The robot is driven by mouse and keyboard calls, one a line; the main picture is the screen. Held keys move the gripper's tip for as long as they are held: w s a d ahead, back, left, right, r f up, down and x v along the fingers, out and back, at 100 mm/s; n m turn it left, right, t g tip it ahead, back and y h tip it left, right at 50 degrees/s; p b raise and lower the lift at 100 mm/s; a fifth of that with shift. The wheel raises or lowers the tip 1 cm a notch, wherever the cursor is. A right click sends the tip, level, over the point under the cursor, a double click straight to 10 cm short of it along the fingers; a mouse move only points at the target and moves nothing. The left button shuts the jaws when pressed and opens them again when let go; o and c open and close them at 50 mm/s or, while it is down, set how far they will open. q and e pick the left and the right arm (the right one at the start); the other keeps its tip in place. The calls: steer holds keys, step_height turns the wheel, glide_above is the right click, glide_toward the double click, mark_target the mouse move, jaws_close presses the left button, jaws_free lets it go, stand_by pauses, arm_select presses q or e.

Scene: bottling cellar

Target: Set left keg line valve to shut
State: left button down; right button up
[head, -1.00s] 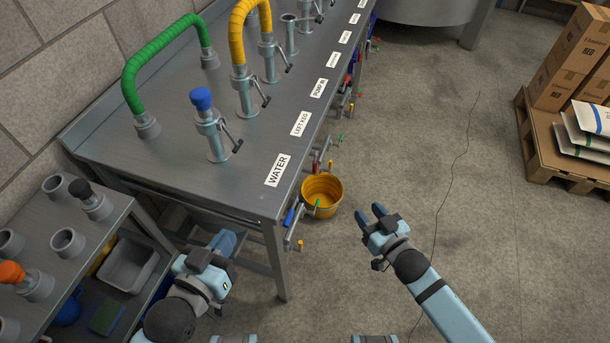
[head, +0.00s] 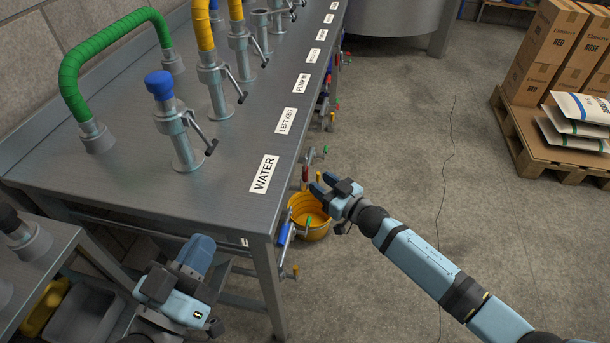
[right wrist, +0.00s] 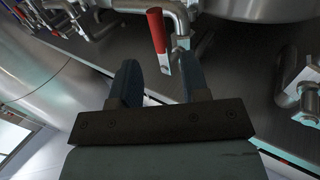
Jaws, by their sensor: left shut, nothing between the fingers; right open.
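In the right wrist view a red lever (right wrist: 157,30) with a bare metal end hangs from a steel pipe, slightly tilted, beyond my fingertips. My right gripper (head: 323,183) is open and empty, close in front of the red lever; its two fingers also frame the lever's lower end in the wrist view (right wrist: 161,82). Contact cannot be told. My left gripper (head: 196,254) is shut and empty, left of the bench's front corner.
A blue lever (head: 285,233) sits under the WATER label (head: 264,174). A yellow bucket (head: 312,228) stands on the floor below my right gripper. More labelled valves line the bench edge farther back. Open floor lies right, toward a pallet (head: 530,150) with boxes.

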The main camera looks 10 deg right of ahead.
mark_target(305, 170)
steer(key=b+x, duration=0.1)
steer(key=x, duration=0.5)
steer(key=shift+w+a+b, duration=0.15)
steer(key=shift+w+b, duration=0.05)
steer(key=shift+b, duration=0.1)
arm_select(q)
step_height(305, 170, down, 3)
steer(key=shift+w+d+f+g, duration=0.1)
steer(key=shift+w+g, duration=0.05)
steer(key=shift+g, duration=0.45)
arm_select(e)
jaws_close()
